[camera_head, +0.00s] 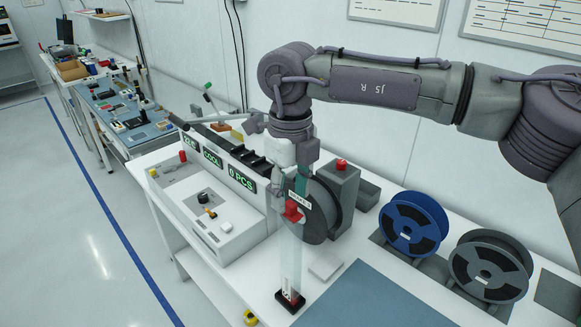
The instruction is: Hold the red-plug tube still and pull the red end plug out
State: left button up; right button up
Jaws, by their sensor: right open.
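A clear tube (291,255) stands upright at the front edge of the white bench, its lower end at a black base (290,300). A red plug (292,211) shows at its upper part, below my right gripper. My right gripper (291,187) comes down from above, its fingers open just over the red plug. I cannot tell whether the fingers touch the tube or the plug. A small white label partly covers the area beside the plug. My left gripper is not in view.
The test handler (215,185) with green displays stands left of the tube. A dark reel (322,212) is close behind it. A blue reel (413,224) and a grey reel (490,267) stand to the right. A blue mat (375,300) lies clear in front.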

jog(key=shift+f, duration=0.85)
jog(key=shift+c, duration=0.2)
